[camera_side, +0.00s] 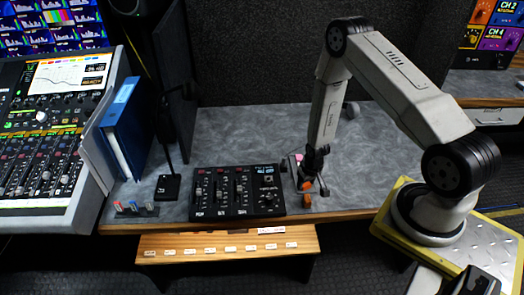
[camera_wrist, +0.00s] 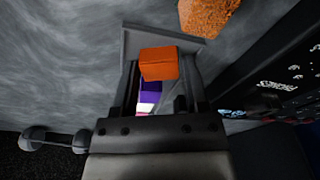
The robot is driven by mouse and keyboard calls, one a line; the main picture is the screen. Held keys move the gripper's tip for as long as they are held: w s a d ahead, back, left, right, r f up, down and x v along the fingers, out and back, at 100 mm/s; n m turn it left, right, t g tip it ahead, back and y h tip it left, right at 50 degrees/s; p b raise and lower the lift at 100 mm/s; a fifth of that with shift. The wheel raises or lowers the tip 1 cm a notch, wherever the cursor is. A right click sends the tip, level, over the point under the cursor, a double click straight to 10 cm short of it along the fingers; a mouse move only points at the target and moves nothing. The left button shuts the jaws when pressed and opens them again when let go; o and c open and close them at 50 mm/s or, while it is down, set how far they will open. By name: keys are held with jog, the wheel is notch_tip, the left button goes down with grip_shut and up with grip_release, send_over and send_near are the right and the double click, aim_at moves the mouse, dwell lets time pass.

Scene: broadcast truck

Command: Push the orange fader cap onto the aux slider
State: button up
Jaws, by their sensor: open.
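The orange fader cap (camera_wrist: 158,63) is a small box-shaped piece. In the wrist view it shows between the two fingers of my gripper (camera_wrist: 160,88), which are open around it; whether they touch it is unclear. In the side view my gripper (camera_side: 316,172) points down just right of the black mixer panel (camera_side: 238,208), with small orange pieces (camera_side: 307,186) at its tips. The panel has several vertical sliders (camera_side: 240,189) side by side; its lower labels are too small to read surely, so I cannot tell which slider is aux.
A small grey tray (camera_wrist: 128,42) with purple and white pieces lies under my gripper. A rough orange lump (camera_wrist: 207,14) is beside it. A blue binder (camera_side: 122,130), a black stand (camera_side: 167,187) and a large console (camera_side: 50,130) are left. The desk behind is clear.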

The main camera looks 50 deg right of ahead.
aim_at(305, 184)
jog(key=shift+c, duration=0.2)
grip_shut()
jog(key=shift+r, duration=0.15)
notch_tip(305, 184, up, 10)
dwell(1.0)
jog(key=shift+w, duration=0.1)
dwell(0.4)
jog(key=w+a+n, duration=0.4)
jog(key=w+a, duration=0.2)
jog(key=a, duration=0.1)
jog(key=w+a+r+n+y, duration=0.1)
jog(key=w+a+n, duration=0.4)
jog(key=a, duration=0.3)
jog(key=w+a+n+y, duration=0.1)
jog(key=w+a+n, duration=0.3)
jog(key=w+a, duration=0.2)
jog(key=shift+w+a+r, duration=0.1)
jog(key=shift+w+a, duration=0.1)
jog(key=shift+a, duration=0.35)
jog(key=shift+w+a+r, duration=0.1)
jog(key=shift+w+a, duration=0.05)
jog(key=shift+a, duration=0.4)
